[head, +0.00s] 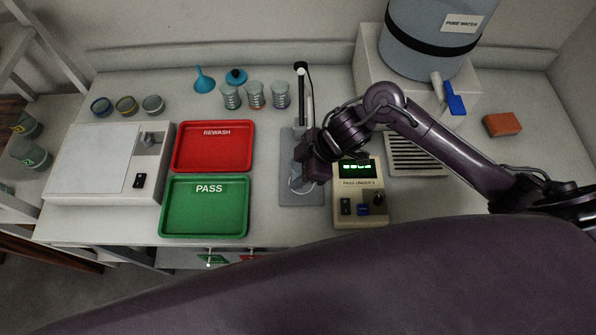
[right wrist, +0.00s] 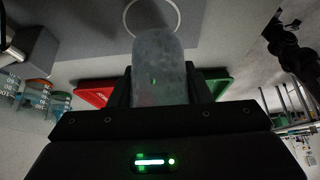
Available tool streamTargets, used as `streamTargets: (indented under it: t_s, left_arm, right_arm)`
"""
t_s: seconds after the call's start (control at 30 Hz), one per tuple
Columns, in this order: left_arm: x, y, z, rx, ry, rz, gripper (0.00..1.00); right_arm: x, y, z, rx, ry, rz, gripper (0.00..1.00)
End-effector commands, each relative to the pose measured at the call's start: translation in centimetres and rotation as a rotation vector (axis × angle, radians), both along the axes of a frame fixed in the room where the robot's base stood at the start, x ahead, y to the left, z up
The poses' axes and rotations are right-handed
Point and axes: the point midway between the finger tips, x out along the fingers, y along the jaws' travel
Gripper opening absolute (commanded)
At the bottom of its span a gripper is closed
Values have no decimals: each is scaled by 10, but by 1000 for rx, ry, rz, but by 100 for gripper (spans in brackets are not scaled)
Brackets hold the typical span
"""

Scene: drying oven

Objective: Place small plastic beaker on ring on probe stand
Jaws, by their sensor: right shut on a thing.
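My right gripper (head: 304,170) is over the grey base plate of the probe stand (head: 301,199), whose upright post (head: 302,90) rises behind it. In the right wrist view the gripper (right wrist: 160,88) is shut on the small plastic beaker (right wrist: 158,62), a cloudy, translucent cup held between its two fingers. The thin pale ring (right wrist: 152,3) shows just beyond the beaker's end, and the beaker overlaps part of its outline. I cannot tell whether they touch. In the head view the gripper largely hides the beaker. My left gripper is not in view.
A meter with a green display (head: 360,211) stands close right of the stand. The red REWASH tray (head: 214,147) and green PASS tray (head: 206,211) lie left. Several beakers (head: 255,95) stand behind, and a water tank (head: 425,40) is at back right.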

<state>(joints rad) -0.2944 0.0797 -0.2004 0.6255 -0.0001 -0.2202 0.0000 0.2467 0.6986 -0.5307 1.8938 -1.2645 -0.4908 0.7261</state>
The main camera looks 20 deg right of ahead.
Motion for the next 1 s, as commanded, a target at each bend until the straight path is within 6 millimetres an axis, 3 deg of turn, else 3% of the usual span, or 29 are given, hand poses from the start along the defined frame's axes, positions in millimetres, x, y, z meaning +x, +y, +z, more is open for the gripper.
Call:
streamTargets:
  t_s: [0.07, 0.37, 0.77, 0.8, 0.93, 1.0]
  left_arm:
    - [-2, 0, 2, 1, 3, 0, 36]
    - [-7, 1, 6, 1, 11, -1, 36]
    - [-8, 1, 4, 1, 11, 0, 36]
    - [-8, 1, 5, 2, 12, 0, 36]
    - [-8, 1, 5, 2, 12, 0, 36]
    - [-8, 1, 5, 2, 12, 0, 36]
  right_arm:
    - [7, -2, 0, 1, -1, -1, 16]
    - [5, -2, -32, 0, 1, 0, 16]
    - [5, -2, -38, 0, -1, 0, 16]
    - [5, -2, -37, 0, -1, 0, 48]
    - [5, -2, -37, 0, -1, 0, 65]
    - [5, -2, -37, 0, -1, 0, 66]
